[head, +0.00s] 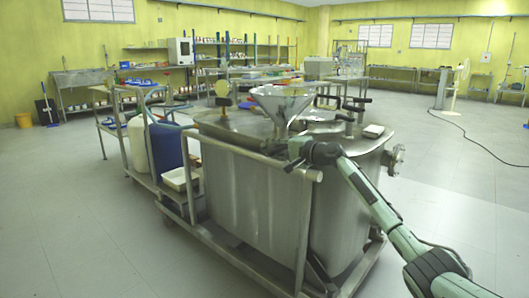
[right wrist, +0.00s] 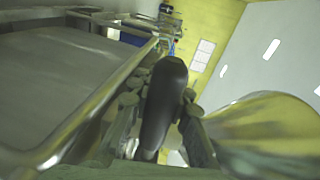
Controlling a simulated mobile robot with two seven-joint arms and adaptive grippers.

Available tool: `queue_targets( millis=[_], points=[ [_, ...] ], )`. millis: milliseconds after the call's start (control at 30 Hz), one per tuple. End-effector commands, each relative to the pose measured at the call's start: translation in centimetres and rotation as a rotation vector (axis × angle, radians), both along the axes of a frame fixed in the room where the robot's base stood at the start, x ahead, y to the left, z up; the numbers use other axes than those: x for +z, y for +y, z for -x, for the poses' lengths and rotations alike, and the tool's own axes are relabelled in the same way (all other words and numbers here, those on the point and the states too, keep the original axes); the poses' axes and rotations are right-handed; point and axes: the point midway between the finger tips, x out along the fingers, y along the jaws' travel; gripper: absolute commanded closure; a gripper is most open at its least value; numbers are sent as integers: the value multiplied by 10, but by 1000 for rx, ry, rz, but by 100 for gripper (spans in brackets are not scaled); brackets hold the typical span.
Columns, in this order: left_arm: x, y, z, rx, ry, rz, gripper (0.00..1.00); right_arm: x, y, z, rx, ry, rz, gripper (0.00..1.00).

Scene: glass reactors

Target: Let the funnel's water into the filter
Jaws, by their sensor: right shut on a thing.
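A large shiny metal funnel (head: 283,103) stands upright on top of the steel tank unit at the middle of the head view. Its curved side, reflecting yellow, fills the lower right of the right wrist view (right wrist: 265,135). My right gripper (head: 294,152) is just below the funnel at the tank's near top edge. In the right wrist view its fingers are shut on a dark rounded handle (right wrist: 165,105). The funnel's inside and any water are too small to tell. I cannot tell which part of the steel unit (head: 240,185) is the filter. My left gripper is not in view.
A metal rail (head: 245,155) runs along the near side of the wheeled steel unit. Dark valve handles (head: 345,103) stand on its lid. A blue drum (head: 166,145) and white containers are on its left. The floor at right is clear, apart from a cable and fan (head: 460,85).

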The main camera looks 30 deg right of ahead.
Motion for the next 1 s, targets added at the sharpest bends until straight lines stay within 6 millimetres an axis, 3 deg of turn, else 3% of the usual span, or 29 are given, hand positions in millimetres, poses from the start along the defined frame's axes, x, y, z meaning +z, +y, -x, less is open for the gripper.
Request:
queue_targets(
  millis=[667, 700, 800, 867, 1000],
  points=[
    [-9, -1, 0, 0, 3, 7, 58, 6, -8, -1, 0, 23, -63, 100],
    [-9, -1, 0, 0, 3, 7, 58, 6, -8, -1, 0, 23, -63, 81],
    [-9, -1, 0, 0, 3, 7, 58, 6, -8, -1, -1, 23, -62, 69],
    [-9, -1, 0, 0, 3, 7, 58, 6, -8, -1, -1, 22, -61, 63],
    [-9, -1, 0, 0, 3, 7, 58, 5, -8, 0, -1, 23, -59, 63]
  ],
)
